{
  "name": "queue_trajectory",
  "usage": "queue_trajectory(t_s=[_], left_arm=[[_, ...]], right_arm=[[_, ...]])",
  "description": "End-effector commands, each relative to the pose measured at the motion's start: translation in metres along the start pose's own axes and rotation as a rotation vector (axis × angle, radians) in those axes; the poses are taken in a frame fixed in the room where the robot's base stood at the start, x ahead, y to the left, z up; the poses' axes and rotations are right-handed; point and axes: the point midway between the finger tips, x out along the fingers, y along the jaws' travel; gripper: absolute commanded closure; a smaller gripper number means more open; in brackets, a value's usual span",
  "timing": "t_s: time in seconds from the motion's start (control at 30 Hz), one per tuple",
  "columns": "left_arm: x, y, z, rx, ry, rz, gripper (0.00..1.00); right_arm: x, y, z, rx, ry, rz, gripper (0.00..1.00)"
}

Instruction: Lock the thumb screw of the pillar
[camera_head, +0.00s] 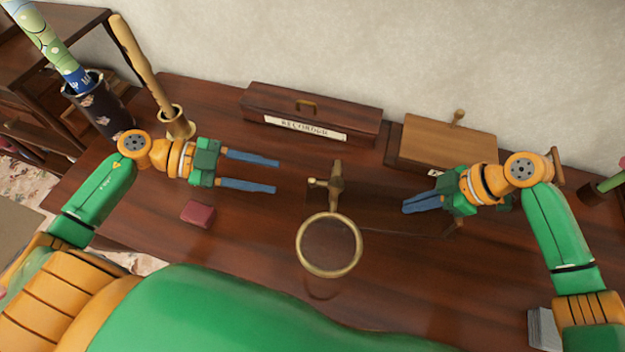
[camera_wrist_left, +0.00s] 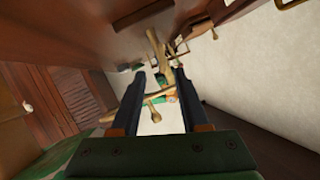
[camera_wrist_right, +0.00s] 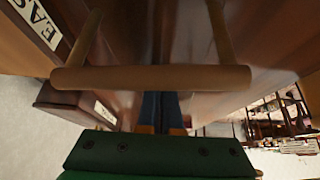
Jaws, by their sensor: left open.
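The brass pillar (camera_head: 336,183) stands on the dark table in the middle of the head view, with a round lens ring (camera_head: 330,246) at its near end. Its small thumb screw (camera_head: 317,182) sticks out to the left. My left gripper (camera_head: 277,175) is open and empty, left of the pillar, with its fingers pointing at the screw and a gap between. In the left wrist view, brass parts (camera_wrist_left: 155,48) show beyond and between the fingertips. My right gripper (camera_head: 404,208) is right of the pillar, apart from it, its fingers together with nothing seen between them.
A labelled dark box (camera_head: 310,112) lies behind the pillar. A wooden-lidded box (camera_head: 450,138) stands close behind my right gripper. A small red block (camera_head: 198,213) lies near my left gripper. A dark vase (camera_head: 100,105) and a brass pot (camera_head: 178,124) stand at left.

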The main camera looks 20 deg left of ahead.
Motion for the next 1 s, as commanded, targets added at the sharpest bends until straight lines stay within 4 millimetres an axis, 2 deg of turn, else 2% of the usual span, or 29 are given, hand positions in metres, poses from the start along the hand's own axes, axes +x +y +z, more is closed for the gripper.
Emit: queue_trajectory(t_s=[0.2, 0.33, 0.5, 0.73, 0.9, 1.0], left_arm=[[0.059, -0.002, -0.002, 0.006, 0.007, -0.005, 0.55], [0.084, -0.002, -0.001, 0.007, 0.005, -0.006, 0.55], [0.099, -0.002, -0.001, 0.007, 0.002, -0.005, 0.55], [0.1, -0.002, -0.001, 0.007, 0.0, -0.006, 0.55], [0.099, -0.002, -0.001, 0.008, 0.0, -0.006, 1.0], [0.099, -0.002, -0.001, 0.008, 0.0, -0.006, 1.0]], right_arm=[[0.001, 0.0, 0.0, 0.0, 0.0, -0.001, 1.0], [0.001, 0.0, 0.0, 0.0, -0.001, -0.001, 1.0], [0.001, 0.0, 0.0, 0.0, -0.001, -0.001, 1.0], [0.001, 0.0, 0.0, 0.0, -0.001, 0.0, 1.0], [0.001, 0.0, 0.0, 0.0, -0.001, 0.0, 1.0], [0.001, 0.0, 0.0, 0.0, -0.001, 0.0, 1.0]])
